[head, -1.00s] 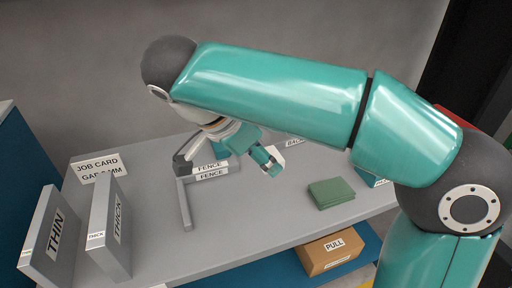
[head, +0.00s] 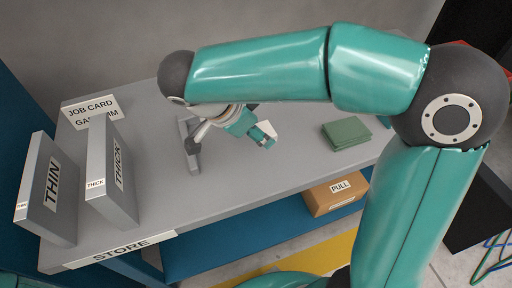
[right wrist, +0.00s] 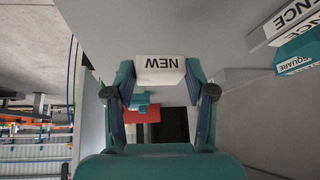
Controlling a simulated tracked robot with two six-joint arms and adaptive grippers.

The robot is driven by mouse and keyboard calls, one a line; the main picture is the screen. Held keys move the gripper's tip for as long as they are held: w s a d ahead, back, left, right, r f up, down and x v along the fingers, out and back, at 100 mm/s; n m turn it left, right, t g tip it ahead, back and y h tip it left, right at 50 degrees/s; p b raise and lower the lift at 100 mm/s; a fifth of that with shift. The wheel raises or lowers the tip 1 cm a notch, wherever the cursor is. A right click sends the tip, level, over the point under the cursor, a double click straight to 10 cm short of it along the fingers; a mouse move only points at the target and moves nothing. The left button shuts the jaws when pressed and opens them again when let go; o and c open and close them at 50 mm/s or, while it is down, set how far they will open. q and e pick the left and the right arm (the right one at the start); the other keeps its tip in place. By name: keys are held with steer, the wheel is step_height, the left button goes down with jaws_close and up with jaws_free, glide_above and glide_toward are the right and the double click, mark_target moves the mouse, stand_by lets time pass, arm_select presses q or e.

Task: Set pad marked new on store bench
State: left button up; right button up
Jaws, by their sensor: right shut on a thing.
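The white pad marked NEW (right wrist: 160,70) is between the fingers of my right gripper (right wrist: 160,82) in the right wrist view. In the head view my right gripper (head: 266,139) is over the grey store bench (head: 240,172), with a pale piece of the pad (head: 266,128) showing at its tip. I cannot tell how high the pad is above the bench top. The bench carries a STORE label (head: 120,249) on its front edge. My left gripper is not in view.
Grey blocks marked THIN (head: 48,190) and THICK (head: 112,175) stand at the bench's left. A job card (head: 90,112) lies behind them. A metal fence (head: 188,145) is left of my gripper. A PULL box (head: 335,193) sits below. The front middle is clear.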

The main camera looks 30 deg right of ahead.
mark_target(263, 150)
steer(key=shift+f+b, duration=0.35)
steer(key=shift+f, duration=2.3)
steer(key=shift+f, duration=0.1)
steer(key=o, duration=1.2)
steer(key=p+v, duration=0.2)
steer(key=v, duration=1)
